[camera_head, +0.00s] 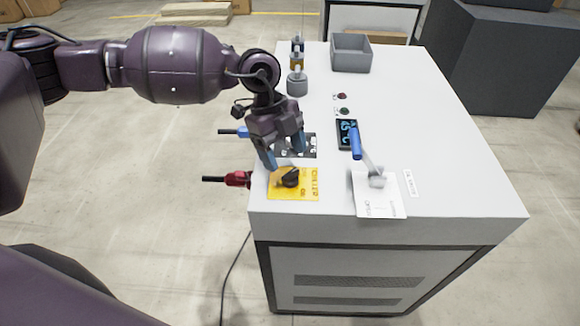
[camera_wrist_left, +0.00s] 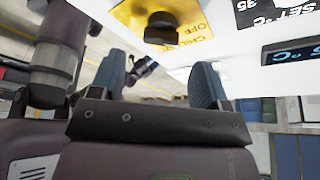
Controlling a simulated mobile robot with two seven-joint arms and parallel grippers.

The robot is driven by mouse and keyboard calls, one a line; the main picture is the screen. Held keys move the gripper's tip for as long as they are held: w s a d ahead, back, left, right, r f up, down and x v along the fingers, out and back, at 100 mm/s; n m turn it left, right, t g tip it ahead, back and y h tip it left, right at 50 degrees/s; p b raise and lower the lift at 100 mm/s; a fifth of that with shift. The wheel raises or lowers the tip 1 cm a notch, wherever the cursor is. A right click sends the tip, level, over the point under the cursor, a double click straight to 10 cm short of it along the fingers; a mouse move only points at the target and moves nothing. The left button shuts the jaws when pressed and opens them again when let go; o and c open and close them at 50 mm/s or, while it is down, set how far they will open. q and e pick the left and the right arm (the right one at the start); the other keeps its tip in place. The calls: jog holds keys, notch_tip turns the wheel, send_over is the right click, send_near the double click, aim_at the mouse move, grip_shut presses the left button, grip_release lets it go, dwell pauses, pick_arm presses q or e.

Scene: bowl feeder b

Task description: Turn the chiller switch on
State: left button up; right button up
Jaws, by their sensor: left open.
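The chiller switch is a black rotary knob (camera_head: 289,178) on a yellow label plate (camera_head: 308,191), at the near left corner of the white cabinet top. In the left wrist view the knob (camera_wrist_left: 161,28) and yellow plate (camera_wrist_left: 203,12) show at the top, beyond the fingers. My left gripper (camera_head: 284,155) is open and empty, with blue fingers. It is above and just behind the knob, apart from it. In the left wrist view its fingers (camera_wrist_left: 160,82) stand wide apart. My right gripper is in neither view.
A blue-handled lever (camera_head: 355,143) stands to the right on a white plate (camera_head: 378,202). A dark digital display (camera_head: 347,134), small buttons (camera_head: 343,110) and a grey bin (camera_head: 350,54) are farther back. Red (camera_head: 237,179) and blue (camera_head: 242,132) fittings stick out from the left edge.

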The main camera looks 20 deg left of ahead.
aim_at(291, 174)
pick_arm(q)
jog(key=x, duration=0.4)
jog(key=shift+f, duration=0.1)
jog(key=shift+d, duration=0.1)
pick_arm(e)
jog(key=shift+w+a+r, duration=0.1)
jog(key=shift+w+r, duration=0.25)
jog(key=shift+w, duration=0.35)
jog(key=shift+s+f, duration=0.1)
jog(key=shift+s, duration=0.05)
pick_arm(q)
jog(key=shift+c, duration=0.8)
jog(key=c, duration=0.8)
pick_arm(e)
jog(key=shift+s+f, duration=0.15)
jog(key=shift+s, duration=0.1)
